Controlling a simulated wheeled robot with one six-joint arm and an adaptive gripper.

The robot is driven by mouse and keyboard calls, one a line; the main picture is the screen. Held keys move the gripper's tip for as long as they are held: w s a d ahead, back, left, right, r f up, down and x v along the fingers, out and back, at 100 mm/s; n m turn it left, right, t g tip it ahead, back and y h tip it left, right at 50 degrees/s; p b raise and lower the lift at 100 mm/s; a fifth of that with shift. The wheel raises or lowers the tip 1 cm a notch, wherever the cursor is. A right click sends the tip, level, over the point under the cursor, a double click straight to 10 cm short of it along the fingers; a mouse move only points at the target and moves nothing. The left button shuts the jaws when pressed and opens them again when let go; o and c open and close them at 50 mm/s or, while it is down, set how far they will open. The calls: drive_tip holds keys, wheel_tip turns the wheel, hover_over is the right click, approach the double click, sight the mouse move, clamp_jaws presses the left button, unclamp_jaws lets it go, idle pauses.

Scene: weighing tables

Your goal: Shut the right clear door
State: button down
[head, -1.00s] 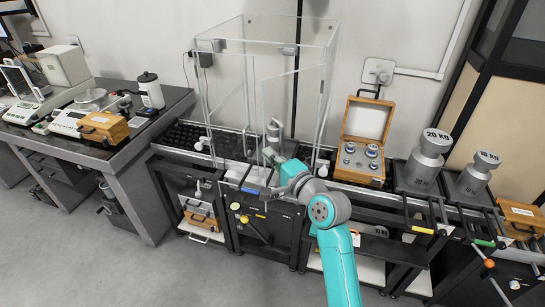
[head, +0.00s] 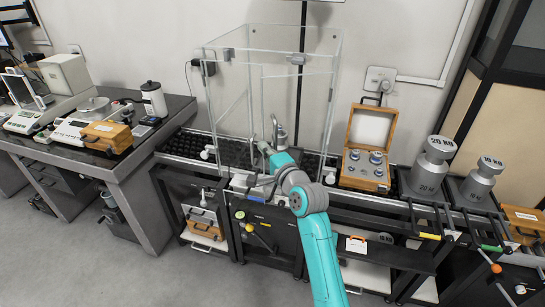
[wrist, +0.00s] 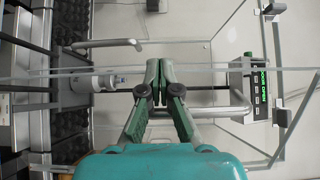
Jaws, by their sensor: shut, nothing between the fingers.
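The right clear door (head: 296,100) is a see-through panel on the front of the tall clear enclosure (head: 209,85). Its free edge stands near the middle of the front, and its exact angle is hard to read. The left clear door (head: 236,98) is swung inward or outward at an angle; I cannot tell which. My gripper (head: 262,147) is at the lower front of the enclosure, by the right door's free edge. In the wrist view my gripper (wrist: 158,70) is shut and empty, close to a bent metal handle (wrist: 240,105). A small display (wrist: 262,88) reads "DOOR OPEN".
A metal weight (head: 280,132) stands inside the enclosure. An open wooden weight box (head: 367,172) and large metal weights (head: 430,165) stand to the right. A grey side table (head: 150,150) with balances is at the left. The floor in front is clear.

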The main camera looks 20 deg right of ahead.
drive_tip(key=shift+w+d, duration=0.2)
drive_tip(key=shift+w, duration=1.8)
drive_tip(key=shift+w+d, duration=0.15)
drive_tip(key=shift+w, duration=1.85)
